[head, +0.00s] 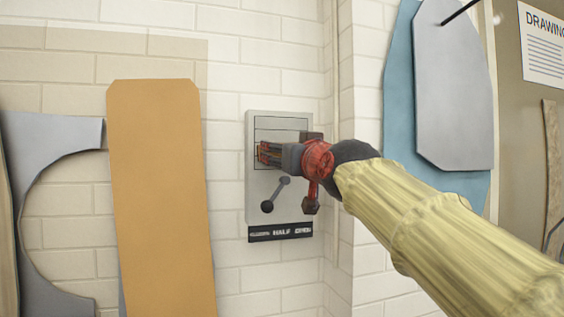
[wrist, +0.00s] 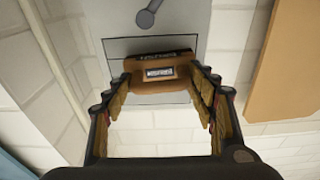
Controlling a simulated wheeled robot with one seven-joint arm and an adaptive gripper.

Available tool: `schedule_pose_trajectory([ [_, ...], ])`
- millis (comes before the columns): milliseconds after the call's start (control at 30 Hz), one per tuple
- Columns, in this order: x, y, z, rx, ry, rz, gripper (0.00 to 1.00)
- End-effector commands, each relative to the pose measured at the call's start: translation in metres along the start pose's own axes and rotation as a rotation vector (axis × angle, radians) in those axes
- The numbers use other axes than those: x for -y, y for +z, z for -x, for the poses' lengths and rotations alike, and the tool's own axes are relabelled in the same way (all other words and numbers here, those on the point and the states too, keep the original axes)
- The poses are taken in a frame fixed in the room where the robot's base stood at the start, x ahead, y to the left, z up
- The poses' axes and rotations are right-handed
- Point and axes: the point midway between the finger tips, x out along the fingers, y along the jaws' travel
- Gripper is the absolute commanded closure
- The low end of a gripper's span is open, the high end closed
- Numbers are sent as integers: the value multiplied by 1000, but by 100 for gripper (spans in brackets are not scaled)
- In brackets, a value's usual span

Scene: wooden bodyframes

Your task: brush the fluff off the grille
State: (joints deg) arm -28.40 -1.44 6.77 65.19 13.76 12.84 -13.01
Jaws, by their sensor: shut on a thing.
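A grey vent panel (head: 257,205) hangs on the white brick wall in the middle of the head view; it also fills the top of the wrist view (wrist: 190,25). My gripper (head: 263,153) is at the panel's upper part. In the wrist view my gripper (wrist: 159,78) is shut on a brown block with a small dark label, seemingly the brush (wrist: 138,70). The brush is in front of the panel; I cannot tell whether it touches. My gripper and the brush cover part of the panel. I make out no grille slats and no fluff.
A lever (head: 276,193) sits low on the panel, above a dark label strip (head: 280,232). An orange-brown board (head: 158,190) leans at the left beside a grey cut-out shape (head: 50,150). Grey and blue panels (head: 452,90) hang at the right. Bare wall lies left of the panel.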

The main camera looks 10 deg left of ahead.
Motion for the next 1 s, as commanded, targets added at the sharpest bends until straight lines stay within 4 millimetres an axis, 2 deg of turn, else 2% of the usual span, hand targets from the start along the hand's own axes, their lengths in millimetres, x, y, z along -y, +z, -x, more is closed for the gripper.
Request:
schedule_pose_trajectory([
  [367,3,-3,-3,0,0,0,64],
  [1000,40,1,-6,1,-3,0,64],
])
